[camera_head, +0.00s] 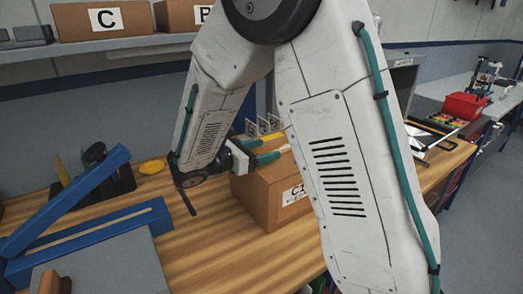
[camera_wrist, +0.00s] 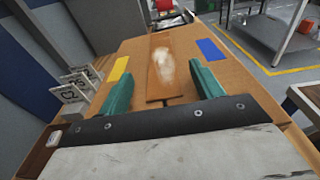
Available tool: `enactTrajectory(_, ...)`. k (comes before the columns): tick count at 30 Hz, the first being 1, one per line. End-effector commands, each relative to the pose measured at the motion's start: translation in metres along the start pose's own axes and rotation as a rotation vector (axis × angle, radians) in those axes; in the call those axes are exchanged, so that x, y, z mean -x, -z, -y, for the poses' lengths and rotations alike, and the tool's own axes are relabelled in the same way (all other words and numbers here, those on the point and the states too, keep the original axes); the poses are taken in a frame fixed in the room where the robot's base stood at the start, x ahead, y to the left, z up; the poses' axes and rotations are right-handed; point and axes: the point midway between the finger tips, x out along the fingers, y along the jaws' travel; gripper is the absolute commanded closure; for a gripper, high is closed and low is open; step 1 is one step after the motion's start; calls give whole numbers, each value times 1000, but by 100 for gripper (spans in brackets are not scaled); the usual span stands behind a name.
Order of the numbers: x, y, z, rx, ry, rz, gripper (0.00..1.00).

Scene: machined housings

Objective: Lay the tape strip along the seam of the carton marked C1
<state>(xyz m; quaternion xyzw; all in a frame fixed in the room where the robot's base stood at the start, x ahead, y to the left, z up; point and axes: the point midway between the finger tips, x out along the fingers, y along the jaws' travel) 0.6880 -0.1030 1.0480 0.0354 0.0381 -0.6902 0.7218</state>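A brown carton (camera_head: 262,197) stands on the wooden bench, its label (camera_head: 298,193) partly hidden by my arm; a C shows, but the digit is unclear. My gripper (camera_head: 278,146) is low over the carton's top. In the wrist view its teal fingers (camera_wrist: 161,74) are wide apart. A brown tape strip (camera_wrist: 154,82) with a bright whitish glare lies lengthwise on the carton top (camera_wrist: 125,48), between the fingers with gaps on both sides. A short dark line, perhaps the seam, shows at its near end. Whether the strip is pressed flat cannot be told.
A yellow patch (camera_wrist: 119,69) and a blue patch (camera_wrist: 210,49) flank the strip. Small marked cards (camera_wrist: 72,93) stand left of the carton. A blue frame (camera_head: 90,235) and a black tape dispenser (camera_head: 97,175) stand on the bench's left. Cartons sit on a shelf (camera_head: 130,42) behind.

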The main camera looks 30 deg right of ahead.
Motion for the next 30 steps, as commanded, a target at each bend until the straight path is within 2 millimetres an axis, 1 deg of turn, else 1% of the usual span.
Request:
enactTrajectory(5,6,0,0,0,-2,0,34)
enactTrajectory(8,19,0,-1,0,-4,0,34)
enactTrajectory(15,60,0,-1,0,-4,0,34)
enactTrajectory(18,71,0,-1,0,-3,0,34)
enactTrajectory(23,78,0,0,0,0,0,34)
enactTrajectory(30,78,0,0,0,0,0,34)
